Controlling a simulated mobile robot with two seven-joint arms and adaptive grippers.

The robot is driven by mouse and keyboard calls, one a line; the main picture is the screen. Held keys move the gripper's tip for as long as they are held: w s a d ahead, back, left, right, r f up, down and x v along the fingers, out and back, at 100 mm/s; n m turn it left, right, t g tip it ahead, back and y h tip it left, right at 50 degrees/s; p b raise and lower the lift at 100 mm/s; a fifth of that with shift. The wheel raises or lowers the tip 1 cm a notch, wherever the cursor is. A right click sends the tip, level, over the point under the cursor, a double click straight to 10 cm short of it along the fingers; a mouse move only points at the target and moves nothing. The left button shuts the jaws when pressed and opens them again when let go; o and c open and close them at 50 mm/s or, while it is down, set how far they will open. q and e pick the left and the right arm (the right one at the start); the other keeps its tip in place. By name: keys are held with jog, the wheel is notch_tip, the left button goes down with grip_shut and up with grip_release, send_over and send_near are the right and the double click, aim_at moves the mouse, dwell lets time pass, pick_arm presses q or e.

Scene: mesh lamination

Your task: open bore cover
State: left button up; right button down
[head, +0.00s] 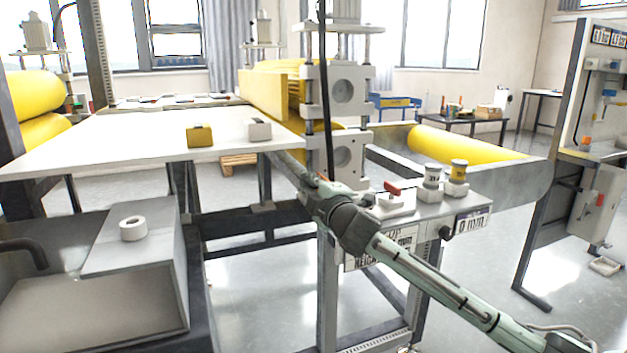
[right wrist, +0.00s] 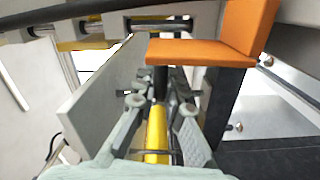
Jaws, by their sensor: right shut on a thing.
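In the head view my right arm reaches from the lower right to the rolling machine. My right gripper (right wrist: 162,88) reaches past the machine's front post, and its fingertips are largely hidden in the head view. In the right wrist view its fingers are closed about a dark bar (right wrist: 160,78) just below an orange angled piece (right wrist: 190,50). I cannot tell for sure which part is the bore cover. A flat grey plate (right wrist: 92,100) stands left of the fingers. Grey bearing blocks (head: 342,92) with round bores stand above the wrist. My left gripper is not in view.
A white table (head: 90,140) holds a yellow block (head: 200,136) and a grey block (head: 260,129). A yellow roller (head: 465,146) lies behind. A grey box (head: 130,265) fills the lower left.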

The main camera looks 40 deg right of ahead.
jog(key=shift+a+f, duration=0.15)
dwell(0.3)
jog(key=c, duration=1.6)
grip_release()
jog(key=shift+s, duration=0.1)
jog(key=v, duration=1.1)
jog(key=shift+s, duration=0.35)
jog(key=shift+f, duration=0.1)
